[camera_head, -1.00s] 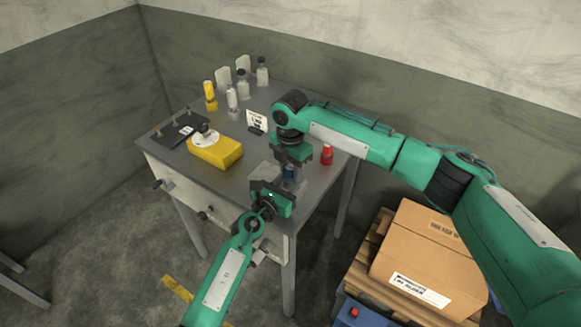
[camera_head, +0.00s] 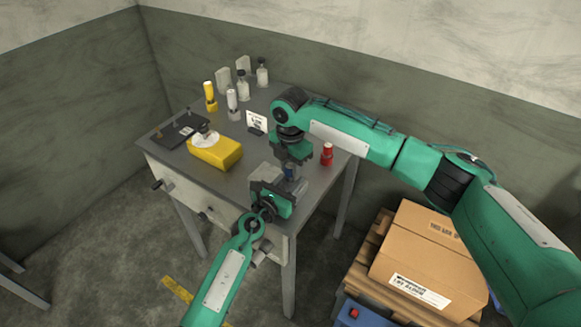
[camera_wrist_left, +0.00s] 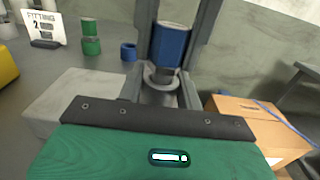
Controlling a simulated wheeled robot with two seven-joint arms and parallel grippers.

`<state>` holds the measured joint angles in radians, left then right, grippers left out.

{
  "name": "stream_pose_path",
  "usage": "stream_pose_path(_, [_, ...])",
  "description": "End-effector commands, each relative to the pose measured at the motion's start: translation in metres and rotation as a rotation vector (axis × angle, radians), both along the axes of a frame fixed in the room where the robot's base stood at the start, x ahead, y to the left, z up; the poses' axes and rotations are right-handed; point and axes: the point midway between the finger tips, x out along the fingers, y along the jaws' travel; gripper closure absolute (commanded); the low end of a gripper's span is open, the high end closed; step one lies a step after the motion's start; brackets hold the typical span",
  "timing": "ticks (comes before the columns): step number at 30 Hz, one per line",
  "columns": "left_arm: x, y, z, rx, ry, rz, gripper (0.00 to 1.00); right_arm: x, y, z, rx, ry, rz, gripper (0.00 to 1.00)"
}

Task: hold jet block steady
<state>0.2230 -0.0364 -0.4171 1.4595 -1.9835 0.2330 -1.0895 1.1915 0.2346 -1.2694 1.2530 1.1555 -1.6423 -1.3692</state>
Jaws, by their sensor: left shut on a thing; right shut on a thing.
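The pale grey jet block (camera_wrist_left: 70,95) sits at the table's front corner; it also shows behind my left gripper in the head view (camera_head: 262,172). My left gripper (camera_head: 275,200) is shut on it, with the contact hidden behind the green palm. My right gripper (camera_head: 291,165) points down over it. Its fingers are shut on a blue cylindrical fitting (camera_wrist_left: 171,45). In the left wrist view the fitting is upright between two dark fingers, just above a grey ring (camera_wrist_left: 161,76). I cannot tell whether fitting and ring touch.
A card (camera_wrist_left: 45,28), green fittings (camera_wrist_left: 91,38) and a blue ring (camera_wrist_left: 128,51) stand on the table. A yellow box (camera_head: 216,152), red piece (camera_head: 327,154) and several bottles stand there too. A cardboard carton (camera_head: 430,255) is on a pallet at right.

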Motion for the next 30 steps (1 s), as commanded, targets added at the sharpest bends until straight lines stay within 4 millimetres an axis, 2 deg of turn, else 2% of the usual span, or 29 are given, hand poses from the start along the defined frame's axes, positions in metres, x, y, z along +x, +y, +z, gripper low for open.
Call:
stream_pose_path(8, [0.000, 0.000, -0.001, 0.001, 0.001, 0.000, 1.00, 0.000, 0.000, 0.004, 0.001, -0.001, 0.000, 0.95])
stream_pose_path(30, [0.000, 0.000, -0.001, 0.001, 0.001, 0.000, 1.00, 0.000, 0.000, 0.034, 0.001, -0.001, 0.000, 0.95])
